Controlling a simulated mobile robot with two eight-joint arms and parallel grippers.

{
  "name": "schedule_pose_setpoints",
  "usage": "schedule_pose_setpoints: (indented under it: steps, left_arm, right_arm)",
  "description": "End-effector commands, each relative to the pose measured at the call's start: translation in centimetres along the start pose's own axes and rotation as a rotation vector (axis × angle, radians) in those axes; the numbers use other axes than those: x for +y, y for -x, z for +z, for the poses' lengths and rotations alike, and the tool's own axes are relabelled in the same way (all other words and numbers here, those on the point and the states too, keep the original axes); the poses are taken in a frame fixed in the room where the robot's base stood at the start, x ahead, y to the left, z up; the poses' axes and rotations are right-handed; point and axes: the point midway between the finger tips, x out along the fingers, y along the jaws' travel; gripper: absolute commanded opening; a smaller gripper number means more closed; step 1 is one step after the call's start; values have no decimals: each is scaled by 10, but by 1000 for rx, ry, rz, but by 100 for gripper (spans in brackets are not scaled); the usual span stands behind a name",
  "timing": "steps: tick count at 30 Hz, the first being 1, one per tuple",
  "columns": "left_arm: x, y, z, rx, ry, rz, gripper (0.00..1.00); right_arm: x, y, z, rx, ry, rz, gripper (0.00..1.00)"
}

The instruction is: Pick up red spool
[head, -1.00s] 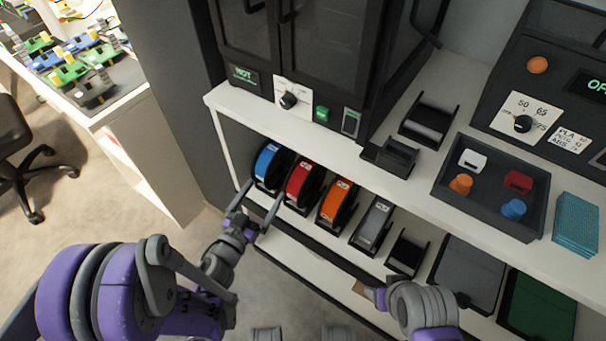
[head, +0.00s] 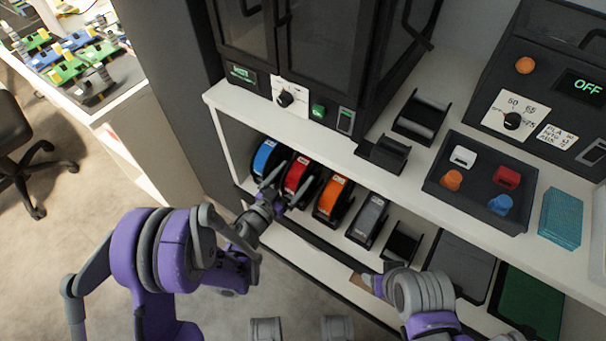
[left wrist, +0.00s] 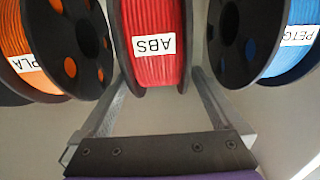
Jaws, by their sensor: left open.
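The red spool (head: 296,174), with black flanges, stands on the lower shelf between the blue spool (head: 265,158) and the orange spool (head: 331,197). In the left wrist view the red spool (left wrist: 154,45) carries an upside-down "ABS" label. My left gripper (head: 277,187) is in front of the red spool. Its fingers are open, one toward each side of the spool, and their tips are partly hidden beside the flanges. Whether they touch it I cannot tell. My right gripper (head: 368,284) is low at the shelf front, its jaws unclear.
A grey spool (head: 367,217) and an empty black holder (head: 402,243) stand right of the orange spool. The upper shelf (head: 330,148) overhangs them. It bears a dark tray (head: 437,190) of small parts and black machines. Open floor lies at the left.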

Motion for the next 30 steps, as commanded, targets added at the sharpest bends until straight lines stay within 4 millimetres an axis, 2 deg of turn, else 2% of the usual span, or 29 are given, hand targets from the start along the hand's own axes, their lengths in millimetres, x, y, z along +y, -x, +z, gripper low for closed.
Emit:
schedule_pose_setpoints:
  steps: [4, 11, 27, 28, 30]
  left_arm:
    - [1, -14, 0, 1, 1, 1, 100]
    - [0, -16, 0, 1, 1, 0, 100]
    - [0, -16, 0, 0, 0, 0, 5]
    - [0, -16, 0, 0, 0, 0, 0]
    - [0, -16, 0, 0, 0, 0, 0]
  right_arm:
    - [0, 0, 0, 0, 0, 0, 60]
    - [0, 0, 0, 0, 0, 0, 60]
    - [0, 0, 0, 0, 0, 0, 60]
    - [0, 0, 0, 0, 0, 0, 60]
    - [0, 0, 0, 0, 0, 0, 60]
